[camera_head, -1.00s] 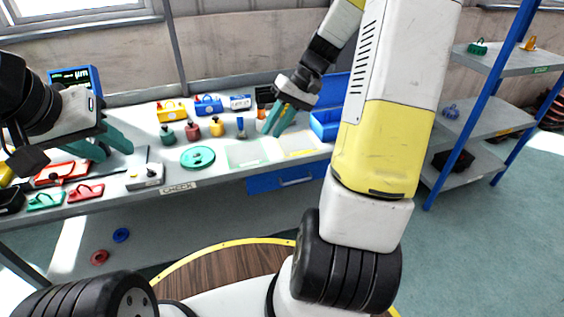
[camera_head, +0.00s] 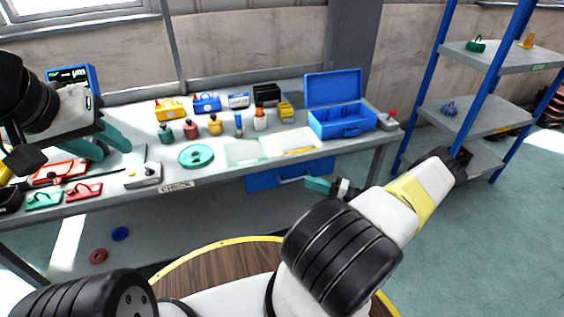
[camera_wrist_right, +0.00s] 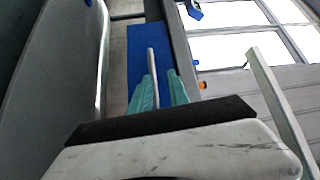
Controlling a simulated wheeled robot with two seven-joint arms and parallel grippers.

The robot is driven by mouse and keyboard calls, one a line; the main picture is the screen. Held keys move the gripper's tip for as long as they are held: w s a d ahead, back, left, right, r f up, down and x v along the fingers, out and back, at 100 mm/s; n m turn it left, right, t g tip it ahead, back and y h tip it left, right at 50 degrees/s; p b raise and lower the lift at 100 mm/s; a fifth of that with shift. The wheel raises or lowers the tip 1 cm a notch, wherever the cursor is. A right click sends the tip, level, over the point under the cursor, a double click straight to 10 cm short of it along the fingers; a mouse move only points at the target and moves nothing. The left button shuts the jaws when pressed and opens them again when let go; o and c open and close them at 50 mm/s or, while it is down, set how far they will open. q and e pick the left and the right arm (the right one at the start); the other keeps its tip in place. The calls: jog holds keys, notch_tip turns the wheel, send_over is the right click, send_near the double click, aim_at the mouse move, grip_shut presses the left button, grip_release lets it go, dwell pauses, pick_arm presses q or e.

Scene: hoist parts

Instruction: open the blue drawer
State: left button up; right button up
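The blue drawer (camera_head: 262,182) hangs under the workbench top, and its front looks the same as before, with no gap visible. Its pale bar handle (camera_head: 290,180) runs across the front. My right gripper (camera_head: 318,184) is low at the right end of the drawer. In the right wrist view its two teal fingers (camera_wrist_right: 158,90) are apart, with the grey handle (camera_wrist_right: 152,75) showing between them and the blue drawer front (camera_wrist_right: 150,40) beyond. I cannot tell whether either finger touches the handle. My left gripper (camera_head: 104,148) is open and empty above the left of the bench.
The workbench (camera_head: 215,172) carries a green disc (camera_head: 196,155), several small bottles and an open blue toolbox (camera_head: 341,122). A blue-post shelf rack (camera_head: 480,115) stands at the right.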

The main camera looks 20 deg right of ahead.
aim_at(296, 180)
jog(key=shift+m+t+h, duration=0.3)
jog(key=shift+m+t, duration=0.2)
jog(key=shift+t, duration=0.2)
jog(key=w+a, duration=0.3)
jog(key=w+a+f, duration=0.1)
jog(key=w, duration=0.1)
jog(key=shift+a, duration=0.4)
grip_shut()
jog(key=shift+s, duration=0.1)
dwell(0.6)
